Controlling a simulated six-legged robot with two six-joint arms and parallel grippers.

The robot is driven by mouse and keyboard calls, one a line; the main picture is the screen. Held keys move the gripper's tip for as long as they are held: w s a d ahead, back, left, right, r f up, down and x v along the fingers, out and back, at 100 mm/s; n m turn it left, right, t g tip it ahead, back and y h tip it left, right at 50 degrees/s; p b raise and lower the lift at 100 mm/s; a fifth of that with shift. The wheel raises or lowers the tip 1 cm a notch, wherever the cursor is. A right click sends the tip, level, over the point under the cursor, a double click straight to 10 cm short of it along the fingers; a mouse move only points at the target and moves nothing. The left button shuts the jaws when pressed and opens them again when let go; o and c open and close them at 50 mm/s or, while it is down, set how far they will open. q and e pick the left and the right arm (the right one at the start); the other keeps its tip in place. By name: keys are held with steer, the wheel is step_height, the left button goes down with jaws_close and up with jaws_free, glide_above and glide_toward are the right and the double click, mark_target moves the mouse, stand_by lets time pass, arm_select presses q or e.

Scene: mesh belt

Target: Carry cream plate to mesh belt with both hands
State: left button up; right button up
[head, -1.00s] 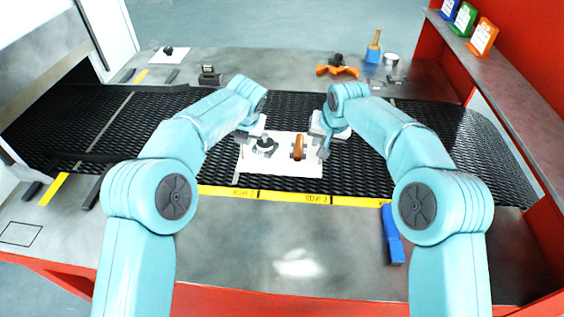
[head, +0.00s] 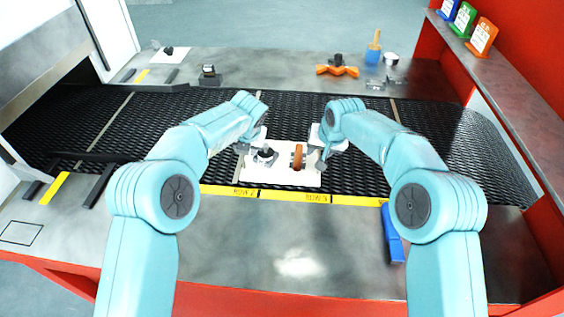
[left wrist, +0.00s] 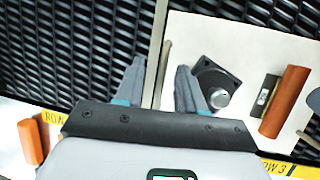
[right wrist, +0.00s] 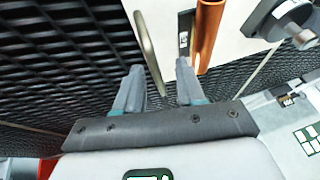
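The cream plate (head: 282,177) lies over the mesh belt (head: 190,125), near its front edge. It carries a dark block with a round knob (head: 265,154) and an orange cylinder (head: 298,157). My left gripper (head: 247,143) is at its left end and my right gripper (head: 323,150) at its right end. In the left wrist view the left fingers (left wrist: 160,80) stand apart, with a thin handle bar (left wrist: 162,75) of the plate showing between them. In the right wrist view the right fingers (right wrist: 158,85) also stand apart, with the other handle bar (right wrist: 148,52) between them.
A yellow strip with row labels (head: 290,195) runs along the belt's front edge. A blue object (head: 392,235) lies on the front counter at right. An orange part (head: 338,71), blue cup (head: 372,57) and white cup (head: 391,59) stand behind the belt. The front counter's middle is clear.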

arm_select(q)
steer(key=shift+s+r, duration=0.15)
arm_select(e)
steer(key=shift+s+r, duration=0.15)
steer(key=shift+r, duration=0.05)
steer(key=shift+f, duration=0.15)
steer(key=shift+r, duration=0.35)
arm_select(q)
steer(key=v, duration=1.1)
steer(key=shift+r, duration=0.3)
arm_select(e)
steer(key=v, duration=1.1)
steer(key=shift+s+r, duration=0.15)
steer(key=shift+r, duration=0.05)
arm_select(q)
steer(key=shift+s, duration=0.1)
